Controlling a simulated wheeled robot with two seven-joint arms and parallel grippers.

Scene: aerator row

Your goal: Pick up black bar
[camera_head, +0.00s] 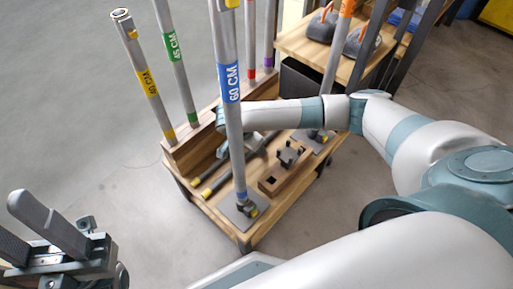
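A dark bar (222,181) with a yellow band near its lower end lies diagonally on the wooden cart top, partly behind the upright 60 CM pole. A second, lighter bar with a yellow tip (197,181) lies to its left. My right arm reaches in from the right above the cart.
The blue-labelled 60 CM pole (230,85) stands on a plate at the cart's front. A wooden block (287,178) sits right of it. Poles labelled 45 CM (172,47) and 60 CM (147,82) stand at left. A wooden shelf (295,45) is behind. Floor at left is clear.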

